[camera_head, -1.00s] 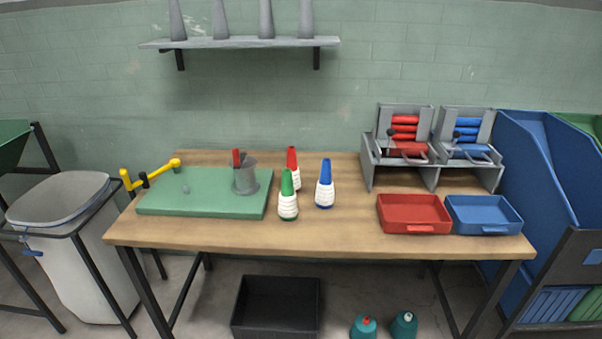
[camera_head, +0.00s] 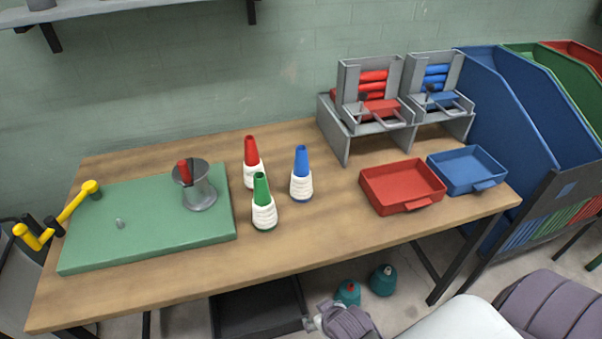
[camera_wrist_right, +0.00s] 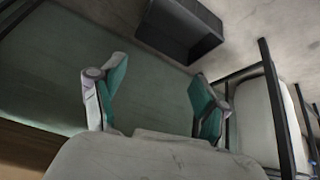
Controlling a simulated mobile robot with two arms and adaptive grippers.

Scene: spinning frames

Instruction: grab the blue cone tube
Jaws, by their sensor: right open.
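The blue cone tube (camera_head: 301,174) stands upright on the wooden table (camera_head: 290,246) in the head view, with white yarn wound round its lower part. A red cone (camera_head: 251,162) and a green cone (camera_head: 263,203) stand to its left, also wound with white yarn. My right arm comes in at the lower right of the head view, below the table's front edge and well away from the blue cone. In the right wrist view my right gripper (camera_wrist_right: 160,95) is open and empty, with two green-padded fingers apart. My left gripper is not in view.
A green board (camera_head: 145,232) with a grey cup (camera_head: 199,187) lies left of the cones. Red (camera_head: 403,187) and blue (camera_head: 468,170) trays sit right, before the grey racks (camera_head: 372,100). A black crate (camera_head: 258,314) is below. Table front of the cones is clear.

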